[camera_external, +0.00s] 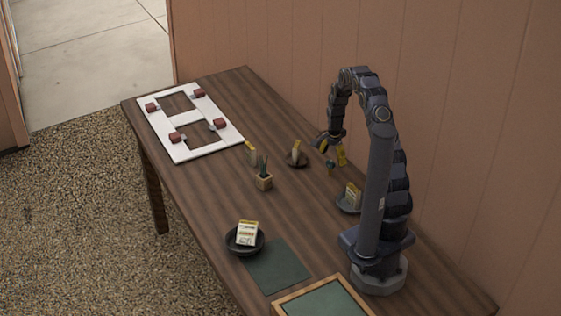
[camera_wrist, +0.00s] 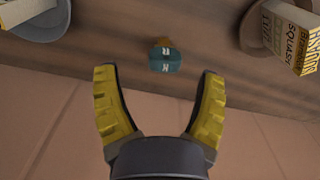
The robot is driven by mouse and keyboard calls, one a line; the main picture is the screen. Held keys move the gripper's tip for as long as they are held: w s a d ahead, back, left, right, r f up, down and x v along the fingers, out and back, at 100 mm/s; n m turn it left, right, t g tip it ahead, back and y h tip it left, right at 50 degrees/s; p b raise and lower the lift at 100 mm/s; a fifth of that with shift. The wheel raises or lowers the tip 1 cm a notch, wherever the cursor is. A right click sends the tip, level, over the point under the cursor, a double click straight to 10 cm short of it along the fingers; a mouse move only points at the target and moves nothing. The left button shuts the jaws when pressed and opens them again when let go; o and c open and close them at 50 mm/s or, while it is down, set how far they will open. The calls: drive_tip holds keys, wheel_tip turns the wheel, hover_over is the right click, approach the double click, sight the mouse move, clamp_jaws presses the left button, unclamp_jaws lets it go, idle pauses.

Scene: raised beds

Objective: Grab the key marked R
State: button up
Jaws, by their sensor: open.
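A small teal key (camera_wrist: 165,59) with pale marking on its face and a yellowish part on its far side lies on the brown table in the wrist view. The marking is too small to read surely. My gripper (camera_wrist: 158,76) is open and empty, and the key shows just beyond and between its fingertips. In the external view the teal key (camera_external: 330,167) shows small below my gripper (camera_external: 331,151), close to the wall side of the table. Its contact with the fingers cannot be made out; it looks apart from them.
Dark bowls with seed packets stand around: one near my base (camera_external: 347,203), one behind the gripper (camera_external: 296,160), one at the front (camera_external: 244,250). A potted plant (camera_external: 264,182) stands mid-table. A white frame (camera_external: 190,148) with red-handled pieces lies at the far end. The wall (camera_external: 430,120) is close.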

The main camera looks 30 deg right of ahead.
sight(332, 161)
drive_tip(key=f, duration=0.4)
drive_tip(key=shift+w+a, duration=0.15)
drive_tip(key=shift+a, duration=0.05)
drive_tip(key=c, duration=1.2)
